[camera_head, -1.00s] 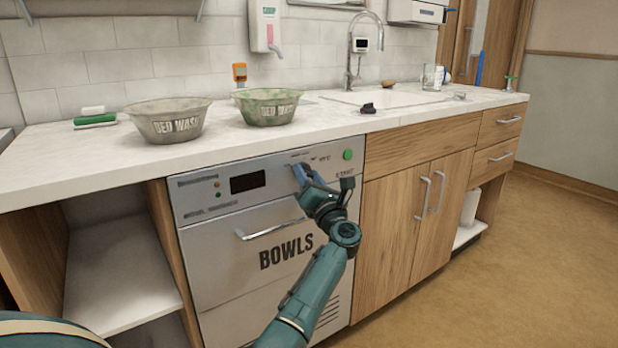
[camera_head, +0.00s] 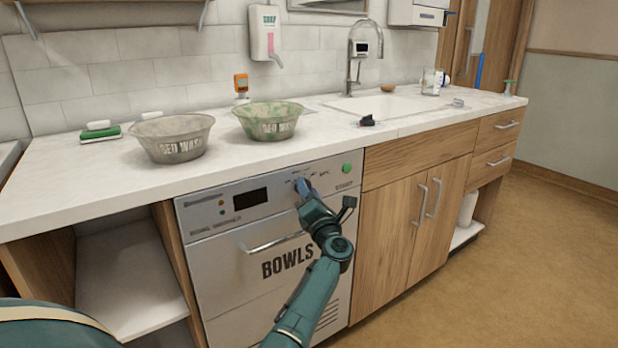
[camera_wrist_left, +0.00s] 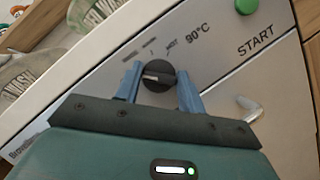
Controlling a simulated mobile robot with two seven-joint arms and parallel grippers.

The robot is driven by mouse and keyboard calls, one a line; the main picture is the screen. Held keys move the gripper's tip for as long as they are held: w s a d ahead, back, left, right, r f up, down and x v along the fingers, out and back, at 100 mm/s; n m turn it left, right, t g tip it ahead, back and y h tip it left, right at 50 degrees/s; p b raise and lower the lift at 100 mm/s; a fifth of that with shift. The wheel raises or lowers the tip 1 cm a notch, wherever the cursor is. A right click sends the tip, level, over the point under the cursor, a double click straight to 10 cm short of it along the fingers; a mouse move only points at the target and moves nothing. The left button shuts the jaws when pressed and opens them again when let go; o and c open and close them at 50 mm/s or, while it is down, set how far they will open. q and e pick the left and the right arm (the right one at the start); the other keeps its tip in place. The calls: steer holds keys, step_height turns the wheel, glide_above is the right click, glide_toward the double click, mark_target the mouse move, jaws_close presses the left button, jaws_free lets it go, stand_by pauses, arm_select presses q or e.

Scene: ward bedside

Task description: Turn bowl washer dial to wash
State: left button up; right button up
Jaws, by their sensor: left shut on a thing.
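The bowl washer (camera_head: 215,258) is a steel front marked BOWLS under the counter, its door closed. Its dial (camera_wrist_left: 157,76) is a round black knob with a pale mark that points left in the left wrist view. My left gripper (camera_wrist_left: 160,72) is shut on the dial, one blue finger on each side. In the head view the left gripper (camera_head: 303,184) reaches the washer's panel and hides most of the dial. My right gripper is not in view.
A green START button (camera_head: 347,168) sits right of the dial. A dark display (camera_head: 249,198) is to its left, and the door handle (camera_head: 275,243) runs below. Two wash bowls, one grey (camera_head: 172,138) and one green-patterned (camera_head: 268,121), stand on the counter (camera_head: 80,190) above.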

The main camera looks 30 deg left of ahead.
arm_select(q)
steer(key=m+h+p, duration=0.1)
steer(key=m+p, duration=0.3)
steer(key=p, duration=0.2)
steer(key=m+g+h+p, duration=0.1)
steer(key=m+h+p, duration=0.1)
steer(key=m+p, duration=0.2)
steer(key=m+h+p, duration=0.1)
steer(key=m+p, duration=0.3)
steer(key=p, duration=0.5)
steer(key=shift+r+g, duration=0.2)
steer(key=shift+g, duration=0.1)
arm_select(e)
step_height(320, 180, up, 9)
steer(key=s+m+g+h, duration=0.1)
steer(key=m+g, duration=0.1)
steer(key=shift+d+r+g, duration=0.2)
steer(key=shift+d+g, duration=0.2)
arm_select(q)
steer(key=shift+m+h, duration=0.3)
steer(key=o, duration=1)
steer(key=shift+c, duration=0.2)
